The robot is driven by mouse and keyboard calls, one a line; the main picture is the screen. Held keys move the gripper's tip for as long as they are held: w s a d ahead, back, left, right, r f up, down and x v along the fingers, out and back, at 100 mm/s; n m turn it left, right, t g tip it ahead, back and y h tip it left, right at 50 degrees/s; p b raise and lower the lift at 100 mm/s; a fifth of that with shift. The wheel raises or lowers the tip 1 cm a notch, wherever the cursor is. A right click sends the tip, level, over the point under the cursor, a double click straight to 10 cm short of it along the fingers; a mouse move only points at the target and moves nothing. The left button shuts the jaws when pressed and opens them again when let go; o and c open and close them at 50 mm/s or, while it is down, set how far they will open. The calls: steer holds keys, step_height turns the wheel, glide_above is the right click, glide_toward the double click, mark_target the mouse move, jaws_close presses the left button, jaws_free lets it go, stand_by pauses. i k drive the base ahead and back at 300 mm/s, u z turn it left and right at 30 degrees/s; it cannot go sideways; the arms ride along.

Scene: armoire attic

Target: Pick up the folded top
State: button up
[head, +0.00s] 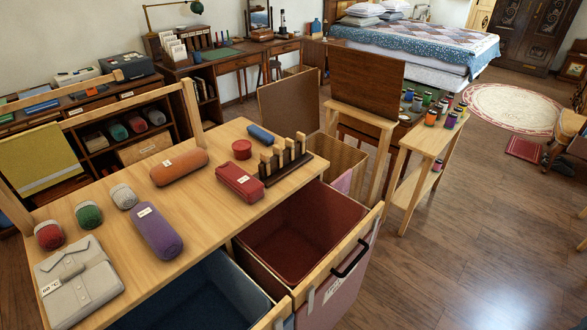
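The folded top (90,283) is a light grey folded shirt with a collar and buttons. It lies flat at the near left corner of the wooden table (115,220) in the head view. A white tag reading "60 °C" sits at its left edge. My gripper is not in view, so I cannot tell its state.
Rolled garments in orange (180,167), purple (157,232) and other colours lie on the same table. Open red (300,228) and blue (200,300) bins stand at its near side. A narrow stand (435,140) holds several jars. Wooden floor (470,250) at right is clear.

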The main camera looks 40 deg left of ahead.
mark_target(245, 185)
steer(key=i, duration=2.15)
steer(key=u, duration=2.95)
